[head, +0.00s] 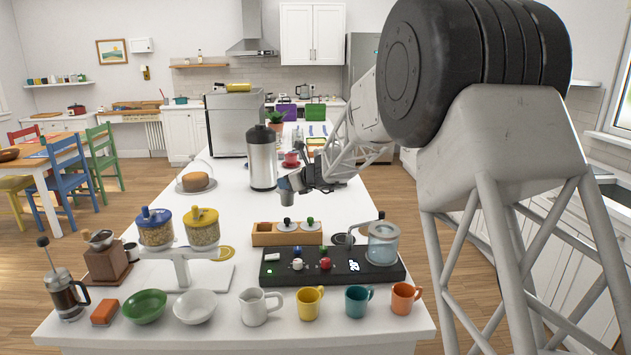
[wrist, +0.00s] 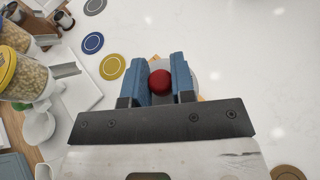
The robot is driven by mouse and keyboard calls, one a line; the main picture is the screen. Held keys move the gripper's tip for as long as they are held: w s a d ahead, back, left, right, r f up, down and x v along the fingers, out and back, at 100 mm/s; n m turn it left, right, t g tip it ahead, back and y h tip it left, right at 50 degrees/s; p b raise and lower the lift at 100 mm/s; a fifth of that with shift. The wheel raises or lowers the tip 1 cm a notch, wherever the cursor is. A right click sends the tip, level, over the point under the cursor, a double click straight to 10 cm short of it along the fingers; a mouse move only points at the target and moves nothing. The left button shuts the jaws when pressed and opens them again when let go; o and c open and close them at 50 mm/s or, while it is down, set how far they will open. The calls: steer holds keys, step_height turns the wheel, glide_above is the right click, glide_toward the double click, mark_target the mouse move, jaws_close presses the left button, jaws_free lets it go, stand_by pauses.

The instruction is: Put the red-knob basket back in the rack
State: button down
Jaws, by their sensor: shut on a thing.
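My gripper (head: 290,184) is shut on the red-knob basket (head: 288,199), a small grey cup held above the white counter, beyond the rack. In the wrist view the red knob (wrist: 160,83) sits between the blue fingers (wrist: 160,80), with part of a grey lid around it. The wooden rack (head: 262,240) stands nearer the camera. It holds a black-knob basket (head: 287,224) and a green-knob basket (head: 309,223); its left part shows no knob. The held basket's underside is hidden in the wrist view.
A black base (head: 275,273) with coloured knobs and a glass jar (head: 383,244) stands in front of the rack. A steel flask (head: 262,158) is behind the gripper, to its left. Two grain jars (head: 201,230) stand left; mugs (head: 309,303) line the front. Counter left of the rack is partly clear.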

steer(key=w+a+f+n+g+y, duration=0.1)
steer(key=a+f, duration=0.1)
steer(key=a, duration=0.6)
steer(key=shift+w+a+n+g, duration=0.25)
steer(key=shift+w+n+g, duration=0.05)
steer(key=shift+w, duration=0.1)
steer(key=shift+f, duration=0.25)
steer(key=shift+f, duration=2.9)
steer(key=shift+f, duration=2.4)
stand_by(1.2)
